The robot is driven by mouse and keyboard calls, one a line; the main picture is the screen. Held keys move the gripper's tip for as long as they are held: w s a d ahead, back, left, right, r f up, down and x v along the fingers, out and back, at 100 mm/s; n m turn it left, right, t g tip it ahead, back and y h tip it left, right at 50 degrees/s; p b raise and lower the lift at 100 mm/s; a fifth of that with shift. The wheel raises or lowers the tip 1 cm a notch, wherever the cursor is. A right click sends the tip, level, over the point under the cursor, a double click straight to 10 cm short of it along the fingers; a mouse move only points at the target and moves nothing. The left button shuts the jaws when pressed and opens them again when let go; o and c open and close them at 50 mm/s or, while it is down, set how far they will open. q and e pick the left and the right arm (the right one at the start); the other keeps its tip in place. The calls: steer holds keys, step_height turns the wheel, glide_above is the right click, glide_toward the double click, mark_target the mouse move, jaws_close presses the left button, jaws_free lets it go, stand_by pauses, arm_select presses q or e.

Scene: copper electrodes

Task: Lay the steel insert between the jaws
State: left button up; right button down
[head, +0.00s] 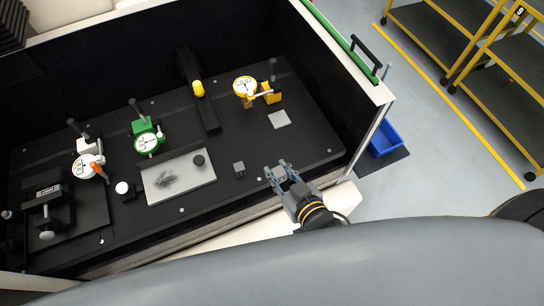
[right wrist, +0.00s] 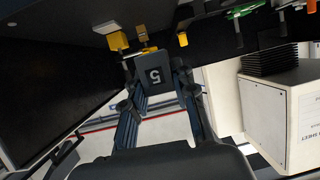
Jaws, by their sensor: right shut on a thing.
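My right gripper (head: 277,168) is above the front edge of the black bench, pointing toward the back left. In the right wrist view its fingers are closed on a dark grey block marked 5 (right wrist: 155,77); I cannot tell whether this is the steel insert. The block is hard to make out in the head view. A small vise-like fixture (head: 45,205) stands at the far left of the bench; its jaws are too small to read clearly. A small grey cube (head: 239,168) lies on the bench left of the gripper. My left gripper is not in view.
A light plate (head: 190,178) carries a dark smudge and a round black piece. White, green (head: 146,138) and yellow (head: 247,88) dial gauges stand behind. A grey square (head: 279,119) lies at right. Dark walls close the back and right.

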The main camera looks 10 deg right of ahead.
steer(key=w+f, duration=0.4)
steer(key=w, duration=0.3)
steer(key=b, duration=0.4)
glide_above(272, 162)
steer(key=f, duration=0.3)
steer(key=shift+s+f, duration=0.25)
steer(key=shift+f, duration=0.05)
steer(key=shift+w+f+b, duration=0.3)
steer(key=shift+f+b, duration=0.15)
steer(key=shift+b, duration=0.2)
step_height(272, 162, down, 2)
steer(key=shift+w+b, duration=0.1)
steer(key=shift+b, duration=1.05)
steer(key=shift+f, duration=0.25)
steer(key=shift+f+b, duration=0.2)
steer(key=shift+b, duration=0.1)
steer(key=c, duration=1.1)
jaws_free()
steer(key=shift+o, duration=0.2)
